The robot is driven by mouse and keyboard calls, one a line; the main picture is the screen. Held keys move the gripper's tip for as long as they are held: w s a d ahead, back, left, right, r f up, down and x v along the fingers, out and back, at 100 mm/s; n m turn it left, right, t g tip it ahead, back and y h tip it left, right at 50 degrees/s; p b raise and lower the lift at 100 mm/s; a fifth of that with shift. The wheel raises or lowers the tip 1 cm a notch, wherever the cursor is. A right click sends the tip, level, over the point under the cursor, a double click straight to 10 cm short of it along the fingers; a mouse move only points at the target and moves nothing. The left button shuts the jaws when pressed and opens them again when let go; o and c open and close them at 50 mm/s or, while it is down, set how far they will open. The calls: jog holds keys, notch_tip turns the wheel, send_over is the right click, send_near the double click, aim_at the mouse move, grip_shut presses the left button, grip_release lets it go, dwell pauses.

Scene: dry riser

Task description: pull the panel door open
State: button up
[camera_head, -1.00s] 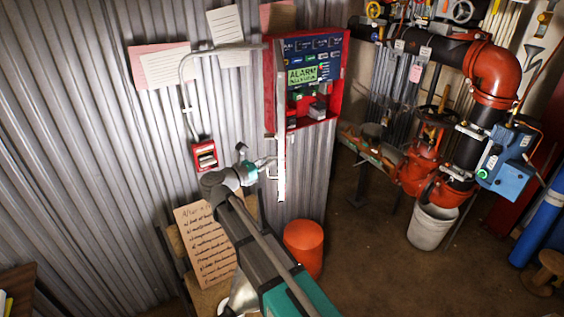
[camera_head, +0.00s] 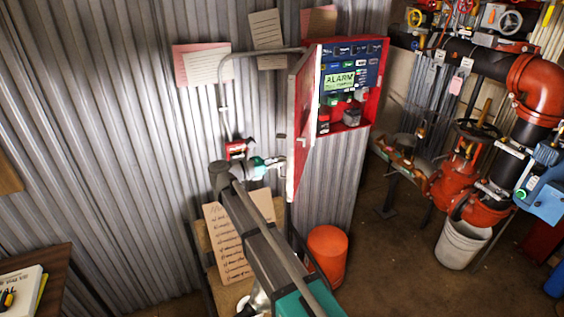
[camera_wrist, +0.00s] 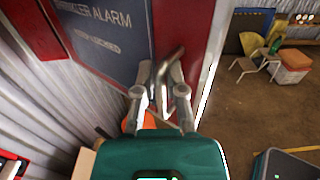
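The panel door (camera_head: 302,110) stands ajar at the left side of the red alarm panel box (camera_head: 377,85), swung out toward me. In the wrist view the door's outer face is red with a dark blue sign (camera_wrist: 103,30) reading "ALARM". A bent silver handle (camera_wrist: 169,64) stands out near the door's edge. My gripper (camera_wrist: 160,72) has its two grey fingers closed around the handle, one on each side. In the head view my gripper (camera_head: 275,163) is at the door's lower left, and the handle is hard to make out there.
Inside the box are a lit green ALARM display (camera_head: 339,81) and several switches. A small red call point (camera_head: 239,149) is on the corrugated wall, left of the door. Red piping and a white bucket (camera_head: 462,244) are at right.

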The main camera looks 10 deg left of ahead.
jog(key=o, duration=0.4)
jog(key=shift+w+d+r, duration=0.1)
jog(key=shift+w, duration=0.1)
jog(key=shift+s, duration=0.1)
jog(key=v, duration=1.2)
